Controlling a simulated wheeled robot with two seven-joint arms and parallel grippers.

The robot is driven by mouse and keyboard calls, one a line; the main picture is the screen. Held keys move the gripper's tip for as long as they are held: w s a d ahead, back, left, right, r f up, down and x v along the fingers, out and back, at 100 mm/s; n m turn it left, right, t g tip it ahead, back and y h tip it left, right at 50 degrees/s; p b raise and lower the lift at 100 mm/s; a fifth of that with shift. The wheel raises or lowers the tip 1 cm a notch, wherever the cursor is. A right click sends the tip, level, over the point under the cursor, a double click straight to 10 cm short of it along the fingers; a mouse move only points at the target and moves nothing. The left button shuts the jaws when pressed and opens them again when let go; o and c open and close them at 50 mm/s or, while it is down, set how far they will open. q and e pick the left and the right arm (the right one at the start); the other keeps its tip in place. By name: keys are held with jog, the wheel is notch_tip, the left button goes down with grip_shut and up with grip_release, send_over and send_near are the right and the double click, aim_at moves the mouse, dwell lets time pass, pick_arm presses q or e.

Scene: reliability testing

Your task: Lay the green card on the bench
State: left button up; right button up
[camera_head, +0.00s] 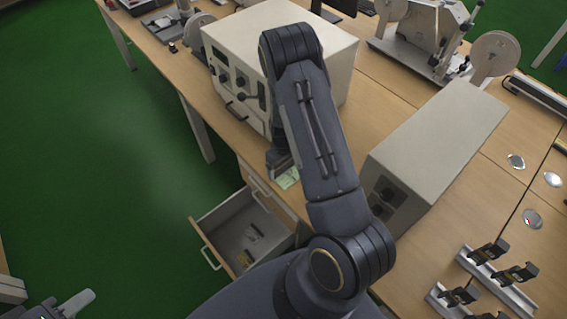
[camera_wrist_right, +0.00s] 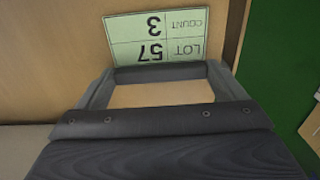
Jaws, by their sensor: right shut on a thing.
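The green card (camera_head: 288,179) is at the bench's front edge, above the open drawer, partly hidden by my right arm. In the right wrist view the card (camera_wrist_right: 158,37) reads "LOT 57 COUNT 3", upside down, against the wooden bench top (camera_wrist_right: 60,60). My right gripper (camera_head: 281,167) is shut on the card; its fingertips (camera_wrist_right: 158,72) meet at the card's near edge. I cannot tell whether the card touches the wood. My left gripper (camera_head: 78,302) is at the bottom left corner, away from the bench, only partly in view.
An open drawer (camera_head: 222,212) with small items juts out below the card. A beige instrument box (camera_head: 235,50) stands behind my right arm, and a grey box (camera_head: 440,130) stands to its right. Metal brackets (camera_head: 490,262) sit at the lower right. Green floor lies left.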

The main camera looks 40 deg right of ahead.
jog(key=shift+f, duration=0.2)
jog(key=o, duration=0.7)
jog(key=shift+r, duration=0.1)
